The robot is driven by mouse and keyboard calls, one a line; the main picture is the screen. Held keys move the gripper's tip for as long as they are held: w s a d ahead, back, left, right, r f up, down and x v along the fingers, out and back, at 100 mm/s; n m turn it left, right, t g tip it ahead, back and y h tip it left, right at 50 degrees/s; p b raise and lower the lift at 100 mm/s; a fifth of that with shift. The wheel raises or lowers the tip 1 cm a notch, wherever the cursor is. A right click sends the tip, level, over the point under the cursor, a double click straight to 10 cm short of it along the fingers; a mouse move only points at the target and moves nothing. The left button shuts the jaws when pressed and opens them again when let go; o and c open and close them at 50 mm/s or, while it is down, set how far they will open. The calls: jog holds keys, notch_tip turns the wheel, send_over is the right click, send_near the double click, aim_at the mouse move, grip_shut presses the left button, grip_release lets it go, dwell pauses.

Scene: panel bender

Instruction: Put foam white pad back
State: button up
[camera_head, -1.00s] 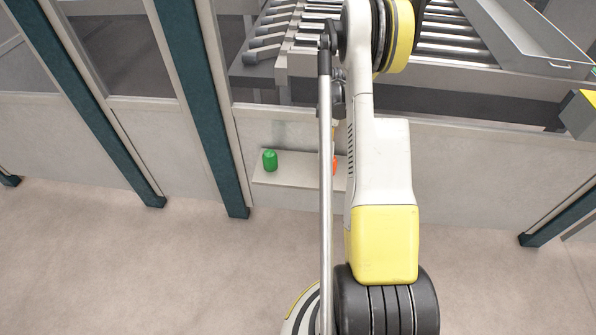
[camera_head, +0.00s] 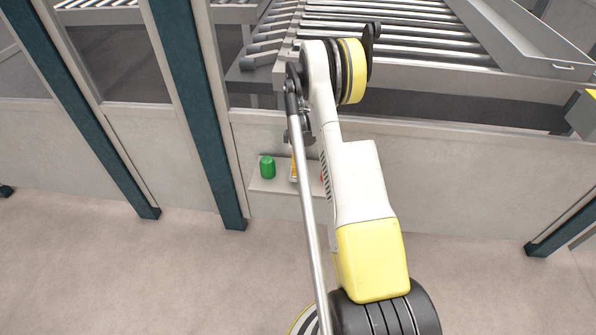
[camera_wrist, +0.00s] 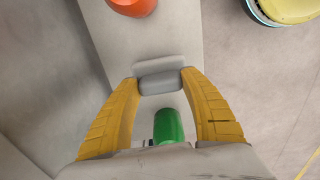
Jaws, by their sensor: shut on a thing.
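A small pale grey-white pad (camera_wrist: 160,82) sits between the two yellow fingers of my gripper (camera_wrist: 160,84) in the wrist view. The gripper is shut on it, with a fingertip against each end. The pad is over a narrow light shelf (camera_wrist: 178,35); I cannot tell whether it touches the shelf. In the head view my gripper (camera_head: 294,165) shows only as a bit of yellow over the shelf (camera_head: 270,188), partly behind my arm. The pad cannot be made out there.
A green rounded object (camera_head: 267,167) stands on the shelf left of my gripper; it also shows in the wrist view (camera_wrist: 168,126). An orange object (camera_wrist: 132,5) is on the gripper's other side. A wall panel (camera_head: 450,180) backs the shelf, with a roller conveyor (camera_head: 400,30) behind.

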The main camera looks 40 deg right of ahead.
jog(key=shift+f, duration=0.75)
jog(key=shift+c, duration=0.4)
jog(key=shift+f, duration=0.15)
jog(key=o, duration=1.1)
